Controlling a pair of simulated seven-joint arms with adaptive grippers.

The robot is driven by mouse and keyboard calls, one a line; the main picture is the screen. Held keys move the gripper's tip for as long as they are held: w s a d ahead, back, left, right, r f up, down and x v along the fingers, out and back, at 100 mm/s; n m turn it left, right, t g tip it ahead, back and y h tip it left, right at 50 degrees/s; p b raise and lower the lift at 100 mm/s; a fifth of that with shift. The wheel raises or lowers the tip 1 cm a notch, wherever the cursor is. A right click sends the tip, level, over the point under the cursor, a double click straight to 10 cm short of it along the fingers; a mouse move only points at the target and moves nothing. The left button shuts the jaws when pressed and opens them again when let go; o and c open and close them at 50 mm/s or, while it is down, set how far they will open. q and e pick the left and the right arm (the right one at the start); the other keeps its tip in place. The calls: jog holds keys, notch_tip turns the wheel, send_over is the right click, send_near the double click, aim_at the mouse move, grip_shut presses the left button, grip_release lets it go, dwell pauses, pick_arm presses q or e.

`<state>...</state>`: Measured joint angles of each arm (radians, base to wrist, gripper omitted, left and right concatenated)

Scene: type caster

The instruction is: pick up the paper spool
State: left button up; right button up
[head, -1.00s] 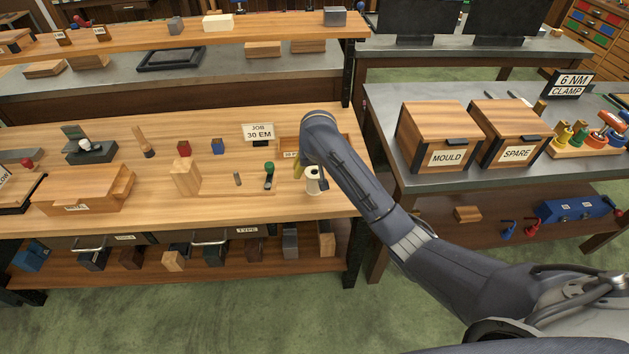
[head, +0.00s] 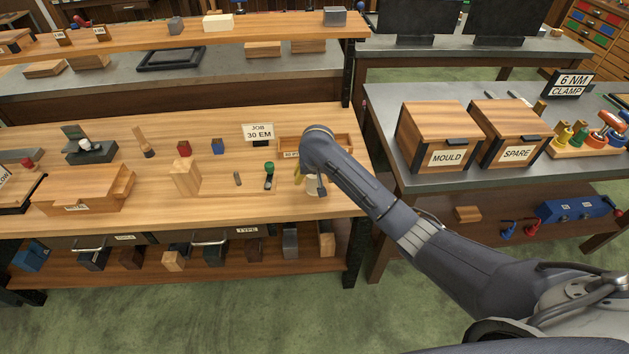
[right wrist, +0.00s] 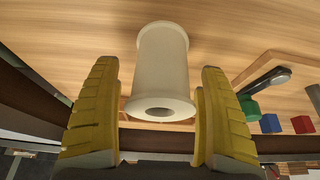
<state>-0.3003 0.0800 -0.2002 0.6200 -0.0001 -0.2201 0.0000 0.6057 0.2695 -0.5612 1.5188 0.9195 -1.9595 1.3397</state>
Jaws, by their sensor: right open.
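The paper spool (right wrist: 163,65) is a white flanged cylinder with a hole in its end. In the right wrist view it lies between the two yellow fingers of my right gripper (right wrist: 161,115), with a gap showing on each side. The gripper is open. In the head view the spool (head: 312,188) stands near the right end of the wooden bench, partly hidden by my right gripper (head: 309,178) and wrist, which are right over it. My left gripper does not show.
A black handled tool with a green knob (head: 269,174) lies just left of the spool. A wooden tray (head: 343,146) and the "JOB 30 EM" sign (head: 258,133) are behind. The bench's front edge (head: 290,218) is close in front.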

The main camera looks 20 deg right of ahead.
jog(key=c, duration=1.2)
jog(key=shift+c, duration=0.4)
jog(key=shift+r, duration=0.15)
notch_tip(320, 180, up, 20)
